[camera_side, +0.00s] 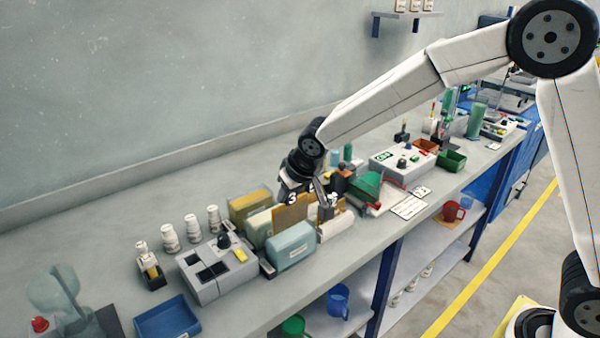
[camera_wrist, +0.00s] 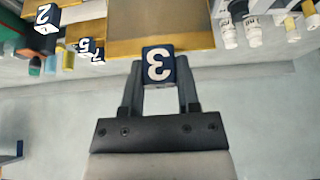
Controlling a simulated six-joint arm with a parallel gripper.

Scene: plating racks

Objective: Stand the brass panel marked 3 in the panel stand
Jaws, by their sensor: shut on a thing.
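My gripper (camera_side: 297,188) is shut on the dark tag marked 3 at the top of the brass panel (camera_side: 288,217). In the wrist view the white 3 faces the camera between the two fingers, and the brass panel (camera_wrist: 160,22) extends beyond it. In the side view the panel hangs upright among several boxes, behind a teal rounded box (camera_side: 292,246). Its lower edge is hidden there, so I cannot tell whether it touches anything below. I cannot clearly pick out the panel stand.
An olive-yellow box (camera_side: 250,204) and a cream-fronted box (camera_side: 334,226) flank the panel. Tags marked 2 (camera_wrist: 45,17) and 5 (camera_wrist: 85,46) show in the wrist view. A grey unit (camera_side: 217,268), white bottles (camera_side: 191,229) and a blue tray (camera_side: 167,318) stand to the left.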

